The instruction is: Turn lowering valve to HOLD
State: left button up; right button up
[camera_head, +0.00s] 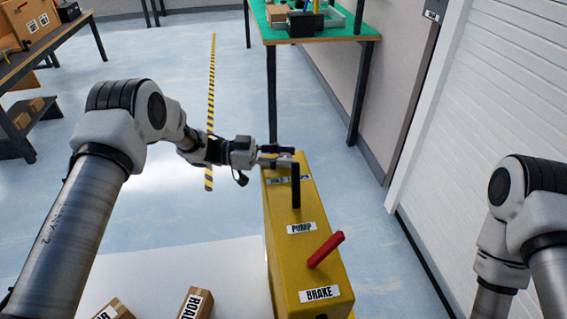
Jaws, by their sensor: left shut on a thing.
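A long yellow control box (322,270) stands in the middle of the head view. A black upright lever (296,188) rises above its PUMP label (301,227). A red lever (326,249) leans to the right above the BRAKE label (319,293). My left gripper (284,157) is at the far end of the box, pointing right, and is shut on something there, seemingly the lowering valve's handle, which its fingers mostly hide. A label (290,180) below it is partly covered and I cannot read it. My right arm is at the right edge, its gripper out of frame.
A green-topped table (372,37) with items stands beyond the box. A white shutter wall (500,100) runs along the right. Cardboard boxes (196,303) lie on a pale surface at the bottom left. A workbench (40,50) is at the upper left.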

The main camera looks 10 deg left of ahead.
pick_arm(q)
jog(key=m+g+b, duration=0.2)
jog(key=g, duration=0.1)
jog(key=shift+f+g, duration=0.3)
jog(key=shift+r+m+g+b, duration=0.2)
jog(key=shift+m+g+b, duration=0.4)
jog(key=shift+g, duration=0.2)
jog(key=o, duration=1.2)
jog(key=shift+d, duration=0.15)
jog(key=a, duration=0.4)
jog(key=w+a, duration=0.1)
jog(key=a, duration=0.3)
jog(key=w+a, duration=0.1)
jog(key=a, duration=0.3)
